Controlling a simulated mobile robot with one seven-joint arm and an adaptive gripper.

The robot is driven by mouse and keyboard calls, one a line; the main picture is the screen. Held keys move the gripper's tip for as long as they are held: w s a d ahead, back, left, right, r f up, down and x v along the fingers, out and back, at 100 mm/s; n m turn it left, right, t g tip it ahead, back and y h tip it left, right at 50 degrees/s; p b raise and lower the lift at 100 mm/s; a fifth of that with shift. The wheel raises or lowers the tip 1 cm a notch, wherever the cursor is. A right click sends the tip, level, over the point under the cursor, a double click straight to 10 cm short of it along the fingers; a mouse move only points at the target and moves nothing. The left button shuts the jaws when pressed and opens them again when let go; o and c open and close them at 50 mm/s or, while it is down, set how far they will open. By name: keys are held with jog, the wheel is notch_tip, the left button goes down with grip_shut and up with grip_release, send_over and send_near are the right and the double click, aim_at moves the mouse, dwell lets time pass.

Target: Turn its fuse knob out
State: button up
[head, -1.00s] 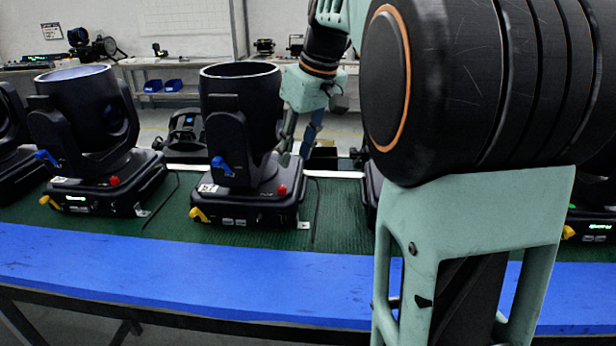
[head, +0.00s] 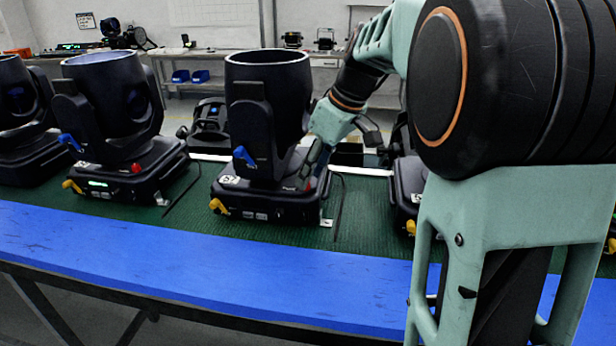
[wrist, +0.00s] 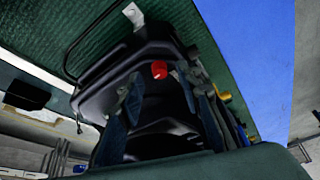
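The middle par can (head: 268,120) stands on the green mat, its black base (head: 265,205) facing me. Its red knob (wrist: 159,69) stands on the base near a corner in the wrist view. In the head view my gripper's fingers largely hide that knob. My gripper (head: 313,172) reaches down at the right side of this can, close to the knob. In the wrist view my gripper (wrist: 163,82) is open, one finger on each side of the red knob, with visible gaps. I cannot tell whether either finger touches the base.
Another can (head: 108,105) on the left has a red knob and a lit green display. A further can base (head: 408,190) stands to the right, partly behind my arm. A blue table edge (head: 200,265) runs along the front. A black cable (head: 340,205) lies right of the middle can.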

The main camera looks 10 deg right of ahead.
jog(key=shift+x, duration=0.85)
jog(key=shift+c, duration=0.4)
grip_shut()
jog(key=shift+m, duration=0.3)
jog(key=m, duration=0.2)
jog(key=m+t+h, duration=0.1)
jog(key=m, duration=0.1)
jog(key=shift+s+a+h, duration=0.2)
jog(key=shift+h, duration=0.1)
jog(key=shift+a+m+h+p, duration=0.15)
jog(key=shift+m+h, duration=0.25)
jog(key=shift+m, duration=0.65)
jog(key=shift+m+h+p, duration=0.15)
jog(key=shift+m+h, duration=0.25)
jog(key=shift+m, duration=0.65)
